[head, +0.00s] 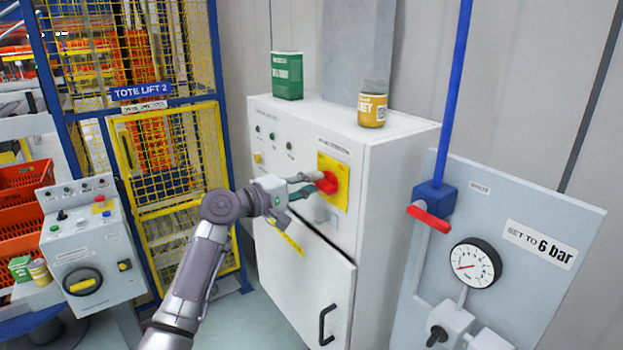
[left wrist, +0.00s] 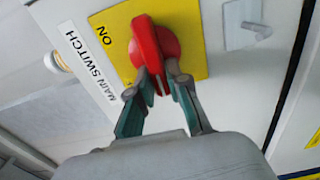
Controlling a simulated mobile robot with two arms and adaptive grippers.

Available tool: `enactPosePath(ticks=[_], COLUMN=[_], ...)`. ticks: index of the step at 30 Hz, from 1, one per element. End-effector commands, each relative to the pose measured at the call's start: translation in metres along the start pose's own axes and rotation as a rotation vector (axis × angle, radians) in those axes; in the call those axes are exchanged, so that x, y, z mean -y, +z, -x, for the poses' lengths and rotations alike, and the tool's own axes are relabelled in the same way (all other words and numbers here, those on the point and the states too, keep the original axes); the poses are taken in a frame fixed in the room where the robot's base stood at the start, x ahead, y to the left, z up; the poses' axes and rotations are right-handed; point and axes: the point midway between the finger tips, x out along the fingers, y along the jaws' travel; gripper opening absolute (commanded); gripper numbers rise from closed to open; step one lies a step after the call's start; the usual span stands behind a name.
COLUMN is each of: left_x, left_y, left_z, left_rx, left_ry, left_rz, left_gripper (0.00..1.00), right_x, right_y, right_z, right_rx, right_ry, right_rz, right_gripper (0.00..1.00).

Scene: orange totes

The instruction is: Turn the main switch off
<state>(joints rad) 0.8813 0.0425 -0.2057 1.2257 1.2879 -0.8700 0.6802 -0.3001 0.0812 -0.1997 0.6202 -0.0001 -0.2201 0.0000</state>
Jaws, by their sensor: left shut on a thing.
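The main switch is a red rotary handle (head: 327,183) on a yellow plate (head: 333,171) on the front of a white cabinet (head: 385,190). In the left wrist view the red handle (left wrist: 152,48) sits on the yellow plate (left wrist: 196,30), beside a "MAIN SWITCH" label (left wrist: 88,62) and the word "ON". My left gripper (head: 314,184) reaches the handle from the left. In the left wrist view its two fingers (left wrist: 160,82) are shut on the handle's lower end, one on each side. My right gripper is in neither view.
A green box (head: 287,76) and a yellow jar (head: 372,108) stand on the cabinet. A panel with a gauge (head: 475,263) and a red valve lever (head: 430,217) is at right. A control box (head: 90,245) and the yellow lift cage (head: 160,150) are at left.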

Motion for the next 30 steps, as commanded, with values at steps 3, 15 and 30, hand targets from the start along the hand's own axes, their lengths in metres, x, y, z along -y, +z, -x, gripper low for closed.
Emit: enactPosePath(ticks=[3, 15, 30], left_x=[-0.0008, 0.0002, 0.0006], left_y=[-0.001, -0.0009, -0.0003], left_z=[0.0004, 0.0004, 0.0004], left_rx=[-0.003, -0.002, -0.001], left_ry=[0.002, 0.002, 0.001], left_rz=[0.022, 0.036, 0.033], left_gripper=[0.0, 0.0, 0.42], right_x=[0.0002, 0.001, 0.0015], right_y=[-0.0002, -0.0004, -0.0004], right_z=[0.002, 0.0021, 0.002], right_rx=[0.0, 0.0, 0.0], right_ry=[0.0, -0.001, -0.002], right_rz=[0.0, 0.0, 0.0], right_gripper=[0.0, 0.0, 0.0])
